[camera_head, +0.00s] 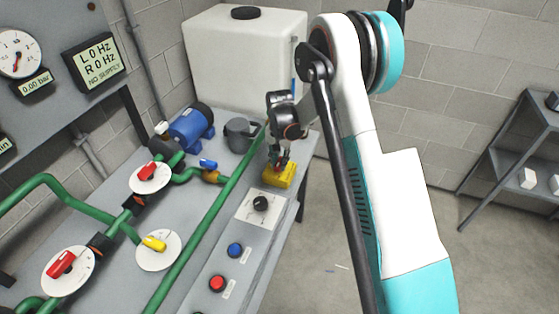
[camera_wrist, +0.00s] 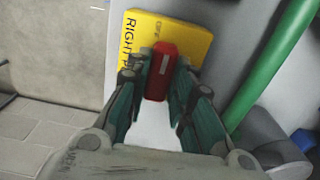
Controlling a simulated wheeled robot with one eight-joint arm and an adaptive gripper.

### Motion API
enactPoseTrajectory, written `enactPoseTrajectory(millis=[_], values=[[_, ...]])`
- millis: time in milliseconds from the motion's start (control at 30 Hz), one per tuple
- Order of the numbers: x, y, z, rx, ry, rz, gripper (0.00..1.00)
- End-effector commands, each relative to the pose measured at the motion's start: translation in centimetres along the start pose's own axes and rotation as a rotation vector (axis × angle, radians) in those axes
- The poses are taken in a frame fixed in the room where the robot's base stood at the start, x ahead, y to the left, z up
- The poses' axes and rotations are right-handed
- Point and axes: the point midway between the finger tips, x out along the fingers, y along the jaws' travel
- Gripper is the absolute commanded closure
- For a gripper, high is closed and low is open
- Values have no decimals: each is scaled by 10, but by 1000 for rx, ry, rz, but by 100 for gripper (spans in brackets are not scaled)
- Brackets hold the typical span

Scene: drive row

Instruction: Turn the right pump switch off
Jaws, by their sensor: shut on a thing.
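The right pump switch is a yellow box (camera_head: 281,175) with a red handle, at the far right end of the grey bench panel. In the wrist view its yellow plate (camera_wrist: 195,40) reads "RIGHT P…", with "OFF" lettering partly visible near the top. The red handle (camera_wrist: 161,72) stands between the fingers of my gripper (camera_wrist: 160,88), with a finger against each side. My gripper (camera_head: 279,164) also shows in the head view, pointing down onto the yellow box and shut on the handle. The fingers hide part of the plate and its lettering.
A black knob (camera_head: 261,203), a blue button (camera_head: 235,250) and a red button (camera_head: 217,283) sit along the panel. A green pipe (camera_head: 205,222) runs beside it. The display (camera_head: 97,62) reads "L 0 Hz, R 0 Hz, NO SUPPLY".

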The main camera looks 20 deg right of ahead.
Motion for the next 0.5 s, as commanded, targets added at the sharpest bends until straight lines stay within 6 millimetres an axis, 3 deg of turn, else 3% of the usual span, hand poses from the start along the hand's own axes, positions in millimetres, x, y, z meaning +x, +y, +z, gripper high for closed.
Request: enactPoseTrajectory(millis=[200,233,300,500], values=[[0,0,-1,-2,2,-1,100],[0,0,-1,-2,2,-1,74],[0,0,-1,-2,2,-1,58],[0,0,0,-1,1,0,58]])
